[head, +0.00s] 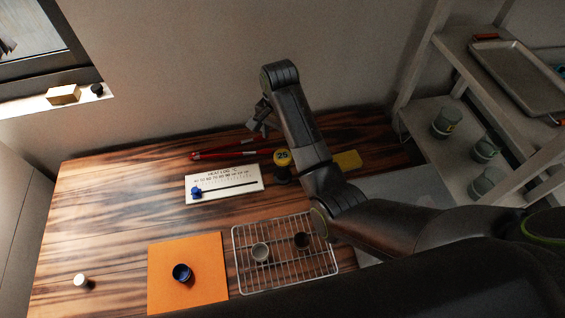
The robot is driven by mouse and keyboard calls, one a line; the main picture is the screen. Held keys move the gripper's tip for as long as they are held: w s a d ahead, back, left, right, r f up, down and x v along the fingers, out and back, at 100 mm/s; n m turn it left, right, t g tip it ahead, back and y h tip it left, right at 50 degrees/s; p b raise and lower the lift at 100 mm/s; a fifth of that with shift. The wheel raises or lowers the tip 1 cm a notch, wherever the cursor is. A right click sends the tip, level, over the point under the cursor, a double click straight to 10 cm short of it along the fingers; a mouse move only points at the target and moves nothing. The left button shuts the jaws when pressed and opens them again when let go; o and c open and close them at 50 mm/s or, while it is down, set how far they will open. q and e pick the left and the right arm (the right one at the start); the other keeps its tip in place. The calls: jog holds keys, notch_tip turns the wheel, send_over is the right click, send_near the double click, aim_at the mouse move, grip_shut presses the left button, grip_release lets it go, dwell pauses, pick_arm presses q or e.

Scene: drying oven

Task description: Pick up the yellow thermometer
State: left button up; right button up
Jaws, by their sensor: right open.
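The yellow thermometer (282,156), a round yellow dial marked "25" on a dark body, stands toward the back of the wooden table, just left of my right forearm. My right gripper (262,127) is open, above the table's back edge near the wall, a little up and left of the dial in the picture. It is apart from the thermometer, and nothing shows between its fingers. My left gripper is out of view.
A red-handled tool (215,154) lies behind the white heat log board (225,195) with its blue slider. A wire rack (285,278) holds two small cups. An orange mat (215,262) bears a dark blue cup. A yellow block (347,160) lies right. Shelves (450,105) stand far right.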

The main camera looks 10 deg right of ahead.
aim_at(283, 156)
notch_tip(283, 156, down, 5)
jog(key=shift+s+p, duration=0.1)
jog(key=shift+p, duration=0.2)
jog(key=f, duration=0.3)
jog(key=f+p, duration=0.1)
jog(key=f, duration=0.1)
jog(key=shift+s+d+f, duration=0.1)
jog(key=shift+d+f, duration=0.25)
jog(key=shift+f, duration=0.45)
jog(key=c, duration=1.1)
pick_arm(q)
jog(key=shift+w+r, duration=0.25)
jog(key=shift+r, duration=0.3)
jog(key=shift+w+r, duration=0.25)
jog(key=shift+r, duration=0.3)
pick_arm(e)
jog(key=shift+o, duration=0.2)
jog(key=shift+r, duration=0.15)
